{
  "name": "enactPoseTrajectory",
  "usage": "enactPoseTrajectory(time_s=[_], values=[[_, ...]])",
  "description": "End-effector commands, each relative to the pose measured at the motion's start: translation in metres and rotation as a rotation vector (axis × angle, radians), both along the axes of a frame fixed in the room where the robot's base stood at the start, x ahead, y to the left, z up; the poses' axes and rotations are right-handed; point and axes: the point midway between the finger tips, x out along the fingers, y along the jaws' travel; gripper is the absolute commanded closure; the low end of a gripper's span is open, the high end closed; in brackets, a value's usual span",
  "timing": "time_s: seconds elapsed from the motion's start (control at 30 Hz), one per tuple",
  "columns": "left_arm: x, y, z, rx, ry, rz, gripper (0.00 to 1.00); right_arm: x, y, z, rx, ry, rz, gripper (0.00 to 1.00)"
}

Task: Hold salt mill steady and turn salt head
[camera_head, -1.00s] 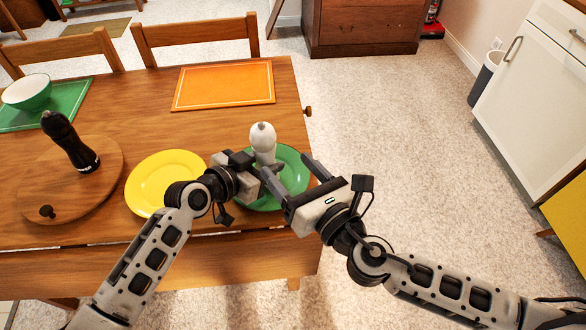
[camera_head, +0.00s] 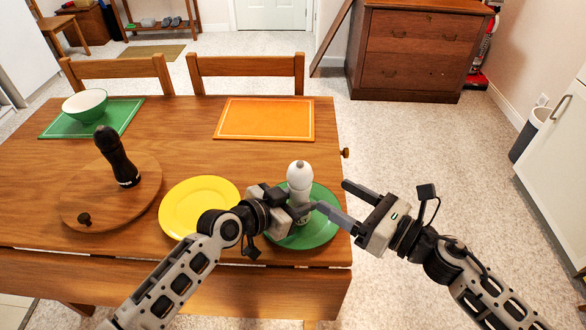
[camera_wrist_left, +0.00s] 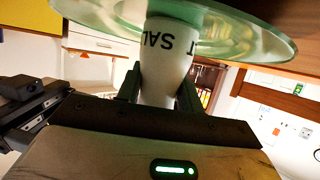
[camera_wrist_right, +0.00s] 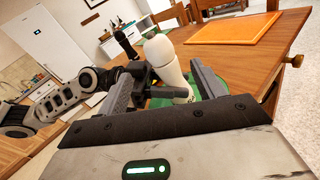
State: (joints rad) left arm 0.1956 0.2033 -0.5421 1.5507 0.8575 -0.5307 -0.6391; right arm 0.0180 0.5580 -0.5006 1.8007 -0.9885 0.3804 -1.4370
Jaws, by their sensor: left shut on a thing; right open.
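The white salt mill (camera_head: 299,176) stands upright on the green plate (camera_head: 324,228) at the table's right end. My left gripper (camera_head: 301,207) is shut on the mill's lower body; the left wrist view shows its fingers on both sides of the body (camera_wrist_left: 166,60) with the lettering "SALT". My right gripper (camera_head: 331,196) is open and empty, just right of the mill, its fingers pointing left toward it. In the right wrist view the mill (camera_wrist_right: 165,58) shows between the open fingers, beyond them. The mill's lower side is partly hidden by my left fingers.
A yellow plate (camera_head: 196,205) lies left of the green one. A dark pepper mill (camera_head: 117,158) stands on a round wooden board (camera_head: 85,203).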

Motion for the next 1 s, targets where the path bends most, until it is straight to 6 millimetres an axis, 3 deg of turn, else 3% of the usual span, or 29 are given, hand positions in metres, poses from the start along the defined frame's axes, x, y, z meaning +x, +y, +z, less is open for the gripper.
enactPoseTrajectory(time_s=[0.17, 0.6, 1.0], values=[[0.000, 0.000, 0.000, 0.001, -0.001, 0.001, 0.96, 0.012, 0.015, 0.002, 0.003, -0.006, 0.009, 0.32], [0.000, 0.000, 0.000, 0.001, -0.001, 0.001, 0.96, 0.061, 0.081, 0.002, 0.003, -0.004, 0.008, 0.32], [0.000, 0.000, 0.000, 0.000, 0.000, 0.001, 0.96, 0.071, 0.095, 0.001, 0.001, -0.003, 0.008, 0.32]])
